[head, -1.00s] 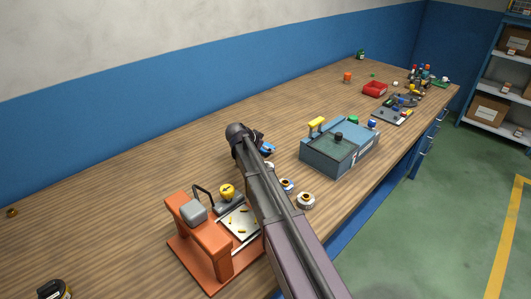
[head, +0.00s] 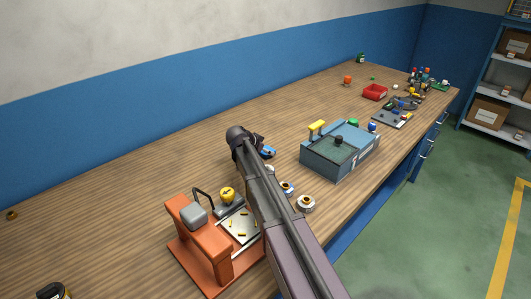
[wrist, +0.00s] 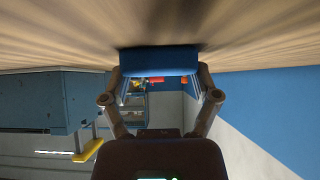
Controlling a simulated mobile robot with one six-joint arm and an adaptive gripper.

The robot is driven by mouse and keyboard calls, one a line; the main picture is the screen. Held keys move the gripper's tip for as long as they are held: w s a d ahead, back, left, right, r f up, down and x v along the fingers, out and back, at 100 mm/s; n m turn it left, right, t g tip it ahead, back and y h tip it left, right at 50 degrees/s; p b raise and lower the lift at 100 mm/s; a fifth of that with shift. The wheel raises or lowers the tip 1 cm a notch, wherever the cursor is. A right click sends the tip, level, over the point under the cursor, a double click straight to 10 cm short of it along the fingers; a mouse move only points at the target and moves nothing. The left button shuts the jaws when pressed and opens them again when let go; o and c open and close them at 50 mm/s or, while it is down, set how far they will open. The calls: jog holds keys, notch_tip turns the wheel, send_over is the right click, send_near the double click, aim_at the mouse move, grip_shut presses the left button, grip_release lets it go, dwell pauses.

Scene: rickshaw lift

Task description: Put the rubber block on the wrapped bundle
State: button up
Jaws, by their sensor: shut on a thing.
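My gripper (head: 262,150) is over the wooden bench, left of the grey-blue machine. In the wrist view my gripper (wrist: 160,74) is shut on a blue block (wrist: 158,60), which appears to be the rubber block. The block spans the gap between the two fingers. Its blue edge also shows beside the gripper in the head view (head: 268,153). It is close to the bench top; I cannot tell whether it touches. My arm hides part of the bench. I cannot clearly pick out the wrapped bundle.
An orange press (head: 213,248) with a yellow knob stands in front, left of my arm. The grey-blue machine (head: 335,157) stands to the right. Small round rolls (head: 306,204) lie between. A red tray (head: 375,92) and several small items sit farther back. The bench is clear behind the gripper.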

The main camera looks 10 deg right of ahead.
jog(key=shift+r, duration=0.2)
notch_tip(320, 180, up, 10)
jog(key=p, duration=1)
jog(key=shift+f, duration=0.2)
dwell(0.5)
jog(key=shift+r+p, duration=0.45)
jog(key=shift+r, duration=0.05)
jog(key=shift+s+d+f+b, duration=0.1)
jog(key=shift+s+d, duration=0.05)
jog(key=shift+d, duration=0.55)
jog(key=shift+s+d+f+b, duration=0.1)
jog(key=shift+s+d+f, duration=0.05)
jog(key=shift+d, duration=0.5)
jog(key=shift+s+d+f+b, duration=0.1)
jog(key=shift+s+d, duration=0.05)
jog(key=shift+d, duration=0.55)
notch_tip(320, 180, down, 6)
jog(key=b, duration=0.6)
jog(key=shift+f, duration=0.15)
